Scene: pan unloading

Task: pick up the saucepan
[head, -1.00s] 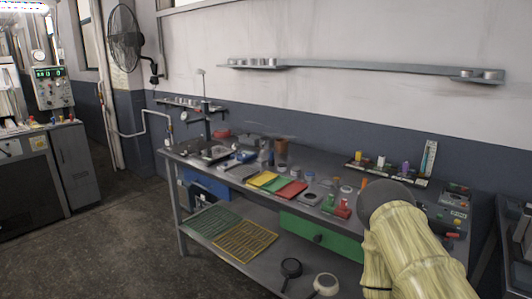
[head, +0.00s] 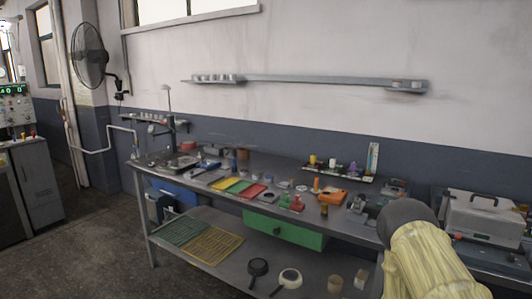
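Two small pans lie on the lower shelf of the workbench in the head view. One is a dark pan (head: 258,267) with a short handle pointing toward the front. The other is a pale cream pan (head: 290,278) with a dark handle, just to its right. I cannot tell from their depth which is the saucepan. My arm, in a pale yellow cover with a dark grey joint, fills the lower right, right of both pans. My gripper is not in view.
The workbench top (head: 330,222) carries coloured trays, small parts and an orange item (head: 330,196). A green drawer (head: 284,230) hangs above the pans. Green and yellow grates (head: 211,246) lie left on the shelf. Small containers (head: 335,283) stand right. Open floor (head: 100,262) lies front left.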

